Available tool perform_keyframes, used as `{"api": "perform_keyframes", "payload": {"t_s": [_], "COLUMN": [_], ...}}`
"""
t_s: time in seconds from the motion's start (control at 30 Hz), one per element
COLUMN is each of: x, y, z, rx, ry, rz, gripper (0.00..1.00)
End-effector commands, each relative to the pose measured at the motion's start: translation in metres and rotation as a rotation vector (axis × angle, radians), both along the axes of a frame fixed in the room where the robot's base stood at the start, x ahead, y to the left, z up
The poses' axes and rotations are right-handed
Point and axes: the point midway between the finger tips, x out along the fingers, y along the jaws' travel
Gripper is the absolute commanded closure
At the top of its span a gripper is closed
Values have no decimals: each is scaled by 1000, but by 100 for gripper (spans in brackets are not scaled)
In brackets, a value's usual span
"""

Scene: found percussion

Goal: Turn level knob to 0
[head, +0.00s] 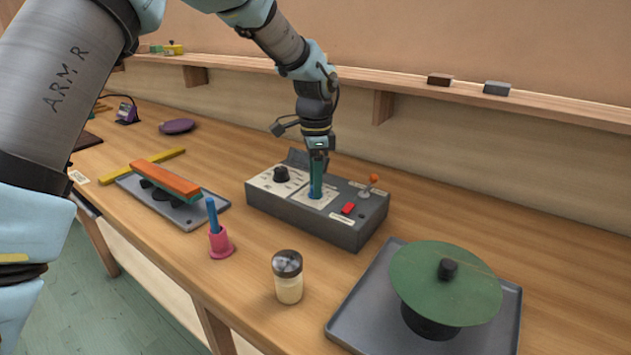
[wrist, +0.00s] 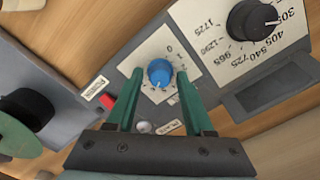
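The level knob is a small blue round knob on a white dial plate in the middle of the grey control box (head: 345,233). In the wrist view the blue knob (wrist: 159,72) sits between the tips of my gripper (wrist: 159,78). The green fingers are apart, one on each side, with a gap at each side of the knob. Small digits show around it, a 0 at its upper right; I cannot read its pointer setting surely. In the head view my gripper (head: 317,170) points down over the blue knob (head: 315,194), partly hiding it.
The box also carries a black knob (head: 281,174), a red switch (head: 348,208) and an orange-tipped lever (head: 374,180). A green disc (head: 430,275) on a tray, a jar (head: 288,285) and a pink holder (head: 220,243) stand nearby.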

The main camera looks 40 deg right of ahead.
Motion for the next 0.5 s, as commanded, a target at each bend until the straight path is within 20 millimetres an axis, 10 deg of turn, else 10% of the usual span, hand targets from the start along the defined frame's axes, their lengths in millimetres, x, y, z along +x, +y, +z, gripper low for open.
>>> {"api": "perform_keyframes", "payload": {"t_s": [0.5], "x": [0], "y": [0], "z": [0], "rx": [0], "ry": [0], "rz": [0], "gripper": [100]}}
